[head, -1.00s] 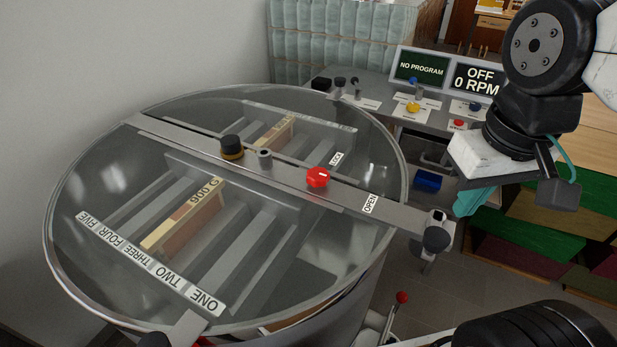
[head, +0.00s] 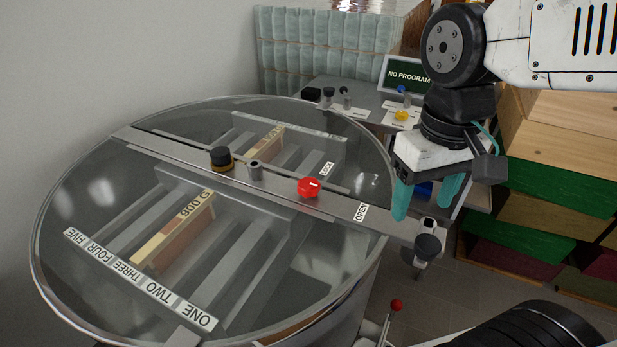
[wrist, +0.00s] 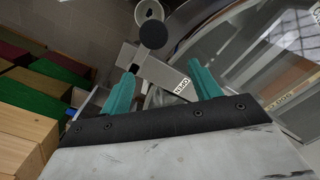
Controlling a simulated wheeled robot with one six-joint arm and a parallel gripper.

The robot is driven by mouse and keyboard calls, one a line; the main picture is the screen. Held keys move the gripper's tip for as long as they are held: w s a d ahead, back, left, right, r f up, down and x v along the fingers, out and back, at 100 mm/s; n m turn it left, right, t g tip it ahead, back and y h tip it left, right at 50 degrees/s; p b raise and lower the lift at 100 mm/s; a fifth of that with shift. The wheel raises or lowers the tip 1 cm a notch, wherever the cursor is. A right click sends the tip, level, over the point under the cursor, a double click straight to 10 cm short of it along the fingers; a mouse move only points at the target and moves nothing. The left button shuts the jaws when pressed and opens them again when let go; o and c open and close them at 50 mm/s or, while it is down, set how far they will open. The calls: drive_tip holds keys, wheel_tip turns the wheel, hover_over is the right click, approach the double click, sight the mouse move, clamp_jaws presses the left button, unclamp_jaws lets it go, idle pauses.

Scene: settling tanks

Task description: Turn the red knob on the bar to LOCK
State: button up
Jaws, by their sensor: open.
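The red knob (head: 308,187) sits on the metal bar (head: 385,222) across the clear round lid. A small white mark shows on the knob's right side; I cannot tell exactly which label it faces. The LOCK label (head: 327,169) is above and right of the knob, the OPEN label (head: 360,211) farther right along the bar. My gripper (head: 424,211) is open and empty, teal fingers pointing down near the bar's right end, right of the knob. In the wrist view, the bar and OPEN label (wrist: 182,87) show near the fingers; I cannot make out the knob there.
A black-and-brass knob (head: 221,158) and a grey post (head: 254,170) stand on the bar left of the red knob. A black clamp knob (head: 428,246) is at the bar's right end. A control panel table (head: 365,95) stands behind, stacked coloured boxes (head: 560,180) at right.

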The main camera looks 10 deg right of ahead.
drive_tip(key=w+a+f+m+g, duration=0.15)
drive_tip(key=w+a+m, duration=0.25)
drive_tip(key=w+a, duration=0.75)
drive_tip(key=m+t, duration=0.1)
drive_tip(key=m, duration=0.2)
hover_over(309, 183)
drive_tip(key=shift+r, duration=0.25)
drive_tip(key=shift+r+m+t, duration=0.1)
drive_tip(key=shift+m+t, duration=0.15)
drive_tip(key=shift+m, duration=0.45)
drive_tip(key=shift+f, duration=0.4)
wheel_tip(309, 183, down, 7)
drive_tip(key=shift+f, duration=0.1)
drive_tip(key=c, duration=1)
